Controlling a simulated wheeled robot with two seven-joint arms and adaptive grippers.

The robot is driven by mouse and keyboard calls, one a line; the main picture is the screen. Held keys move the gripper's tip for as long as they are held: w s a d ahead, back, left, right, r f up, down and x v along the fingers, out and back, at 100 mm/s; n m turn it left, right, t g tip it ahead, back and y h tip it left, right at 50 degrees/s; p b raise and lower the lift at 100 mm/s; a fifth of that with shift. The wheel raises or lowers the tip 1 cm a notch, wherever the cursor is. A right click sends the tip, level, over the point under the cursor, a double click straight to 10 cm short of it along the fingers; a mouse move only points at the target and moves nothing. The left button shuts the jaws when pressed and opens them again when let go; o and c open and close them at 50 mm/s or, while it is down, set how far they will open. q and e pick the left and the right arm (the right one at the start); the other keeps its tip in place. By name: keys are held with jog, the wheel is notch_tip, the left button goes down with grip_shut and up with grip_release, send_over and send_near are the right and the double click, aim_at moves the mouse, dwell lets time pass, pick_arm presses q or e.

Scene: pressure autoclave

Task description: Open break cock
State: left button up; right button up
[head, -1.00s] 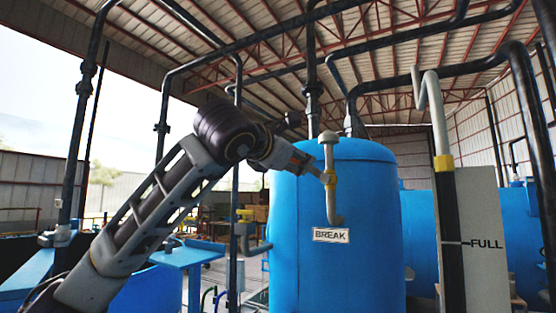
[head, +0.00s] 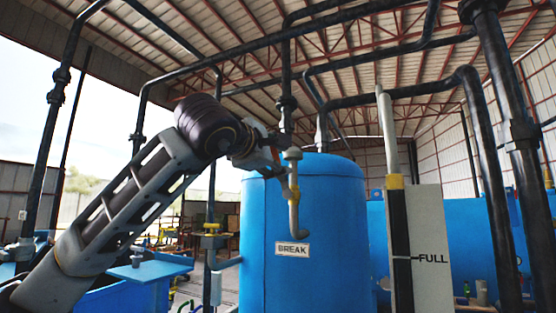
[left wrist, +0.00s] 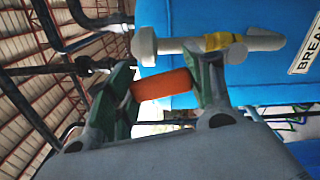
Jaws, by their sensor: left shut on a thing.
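The break cock is a grey pipe (head: 294,213) with a rounded top and a yellow collar (head: 294,188), in front of the blue tank above the BREAK sign (head: 293,249). In the left wrist view the grey pipe (left wrist: 175,46) and yellow collar (left wrist: 218,41) lie just beyond the fingers. An orange handle (left wrist: 165,84) sits between the green-padded fingers. My left gripper (left wrist: 160,88) is shut on this handle. In the head view my left gripper (head: 284,152) is at the pipe's upper end, and the handle cannot be made out. My right gripper is not seen.
The large blue tank (head: 335,230) stands right behind the cock. Black pipes run overhead. A blue table (head: 150,268) is at the lower left.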

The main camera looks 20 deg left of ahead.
pick_arm(q)
jog(key=shift+s+d+r+m, duration=0.15)
jog(key=shift+d+m, duration=0.55)
jog(key=shift+m, duration=0.2)
jog(key=shift+d+m, duration=0.4)
jog(key=shift+m, duration=0.2)
jog(key=o, duration=1.5)
jog(key=shift+d, duration=0.1)
jog(key=shift+c, duration=0.2)
jog(key=shift+s, duration=0.1)
jog(key=s+a, duration=0.1)
jog(key=s, duration=1)
jog(key=shift+s+a, duration=0.4)
